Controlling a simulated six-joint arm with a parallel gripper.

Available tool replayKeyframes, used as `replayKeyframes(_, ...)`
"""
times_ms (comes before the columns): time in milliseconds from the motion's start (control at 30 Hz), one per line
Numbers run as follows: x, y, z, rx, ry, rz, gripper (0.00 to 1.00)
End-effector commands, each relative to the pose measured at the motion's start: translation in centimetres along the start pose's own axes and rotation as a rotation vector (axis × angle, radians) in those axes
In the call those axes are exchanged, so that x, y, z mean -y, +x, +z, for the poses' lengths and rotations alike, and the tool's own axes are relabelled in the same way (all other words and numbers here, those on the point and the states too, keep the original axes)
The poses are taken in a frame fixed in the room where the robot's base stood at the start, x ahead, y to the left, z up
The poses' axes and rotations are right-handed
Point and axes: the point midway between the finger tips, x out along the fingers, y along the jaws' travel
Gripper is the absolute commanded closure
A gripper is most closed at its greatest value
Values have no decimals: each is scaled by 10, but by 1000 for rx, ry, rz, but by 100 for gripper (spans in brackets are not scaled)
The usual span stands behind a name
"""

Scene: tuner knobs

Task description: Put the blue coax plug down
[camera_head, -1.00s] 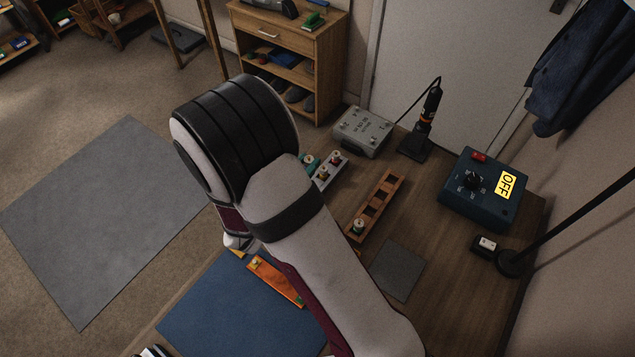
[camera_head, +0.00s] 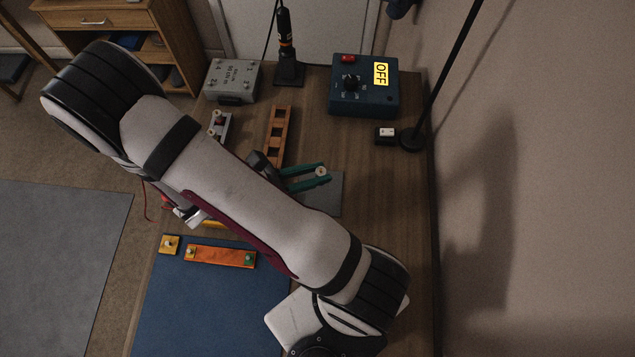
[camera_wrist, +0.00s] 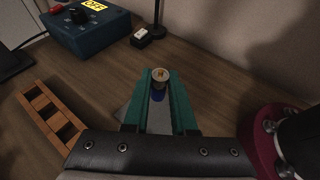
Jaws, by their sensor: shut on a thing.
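My gripper (camera_head: 318,173) has teal fingers and is shut on the blue coax plug (camera_wrist: 159,76). The plug's round metal top stands between the fingertips, with a blue band just below it in the wrist view. In the head view the plug (camera_head: 321,172) shows as a small pale disc at the fingertips. The fingers are over or near the far edge of a grey mat (camera_head: 330,196). I cannot tell whether the plug's underside touches anything.
A wooden rack with square holes (camera_head: 278,135) stands left of the fingers. Behind are a blue box marked OFF (camera_head: 363,98), a grey box (camera_head: 232,80) and a black stand (camera_head: 288,70). An orange strip (camera_head: 220,255) lies on the blue mat (camera_head: 210,310). Table right of the gripper is clear.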

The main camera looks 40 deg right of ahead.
Motion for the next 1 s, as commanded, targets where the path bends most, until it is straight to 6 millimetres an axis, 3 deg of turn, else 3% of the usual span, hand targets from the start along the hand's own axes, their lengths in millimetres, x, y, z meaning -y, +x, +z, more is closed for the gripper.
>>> replayKeyframes(233,0,19,-45,1,-3,2,100)
replayKeyframes(600,-1,21,-52,-2,-1,5,100)
replayKeyframes(633,-1,21,-52,-2,-1,5,70)
replayKeyframes(767,-1,21,-52,-2,-1,5,47)
replayKeyframes(1000,-1,21,-52,-2,-1,5,45)
